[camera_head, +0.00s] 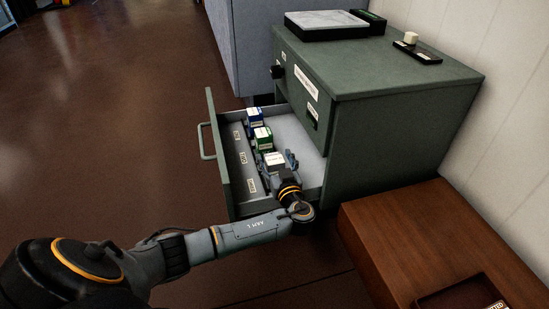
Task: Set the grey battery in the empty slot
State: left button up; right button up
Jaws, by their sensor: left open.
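The grey battery (274,158), with a pale top, is in the open drawer (239,197) of the green cabinet, at the near end of a row. A blue battery (254,114) and a green battery (262,134) stand beyond it. My left gripper (281,164) reaches into the drawer at the grey battery, with its jaws open and a finger on the battery's right side. The gripper hides the battery's lower part and the drawer floor under it, so I cannot tell whether it sits in a slot. My right gripper is not in view.
Several small labels (243,157) run along the drawer's front strip. The green cabinet (385,130) rises to the right, with a scale-like tray (326,24) and a small black holder (417,51) on top. A brown wooden table (420,235) stands nearer. The floor at left is clear.

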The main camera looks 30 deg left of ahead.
pick_arm(q)
jog(key=p+v, duration=0.6)
jog(key=v, duration=0.5)
jog(key=shift+s+d, duration=0.2)
jog(key=shift+s, duration=0.05)
